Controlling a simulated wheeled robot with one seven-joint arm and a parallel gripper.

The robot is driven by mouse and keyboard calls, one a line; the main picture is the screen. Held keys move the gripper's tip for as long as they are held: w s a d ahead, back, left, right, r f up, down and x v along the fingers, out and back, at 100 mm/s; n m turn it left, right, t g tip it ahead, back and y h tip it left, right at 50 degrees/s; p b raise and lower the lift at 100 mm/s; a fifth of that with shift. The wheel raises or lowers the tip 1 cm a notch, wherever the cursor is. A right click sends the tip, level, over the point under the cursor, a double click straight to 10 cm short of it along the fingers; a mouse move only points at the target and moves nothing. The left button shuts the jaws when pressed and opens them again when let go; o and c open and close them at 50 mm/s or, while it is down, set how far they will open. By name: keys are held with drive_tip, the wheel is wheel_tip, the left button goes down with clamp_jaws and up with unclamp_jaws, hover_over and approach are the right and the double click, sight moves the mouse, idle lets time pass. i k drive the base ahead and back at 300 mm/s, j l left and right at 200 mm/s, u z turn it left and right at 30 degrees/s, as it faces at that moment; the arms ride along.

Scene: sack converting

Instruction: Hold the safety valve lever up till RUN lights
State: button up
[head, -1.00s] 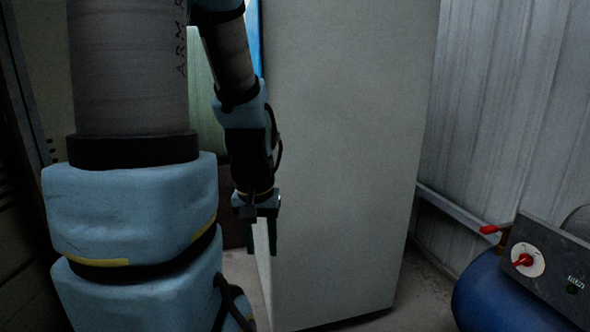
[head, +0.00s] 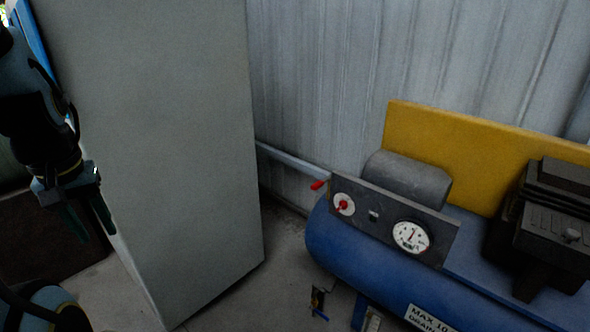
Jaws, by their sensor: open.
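The safety valve lever (head: 319,185) is a small red handle at the left end of a blue compressor tank (head: 340,248), just left of a dark panel (head: 365,213). A small label or lamp window (head: 374,215) sits on the panel between a red knob (head: 343,204) and a round white gauge (head: 411,236); it looks dark, and its lettering is too small to read now. My gripper (head: 92,222) is at the far left, pointing down, open and empty. It is well apart from the lever, with a tall grey cabinet between them in the picture.
The tall grey cabinet (head: 160,140) stands between my arm and the compressor. A yellow guard (head: 480,145) and a black motor block (head: 550,230) are at the right. A blue-handled drain valve (head: 318,302) is low in front. Bare floor (head: 280,245) shows between cabinet and tank.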

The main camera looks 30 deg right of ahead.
sight(317, 186)
drive_tip(key=z, duration=1.65)
drive_tip(key=i+j+u, duration=0.1)
drive_tip(key=i+u, duration=0.15)
drive_tip(key=u, duration=0.15)
drive_tip(key=i+u, duration=0.6)
drive_tip(key=u, duration=0.15)
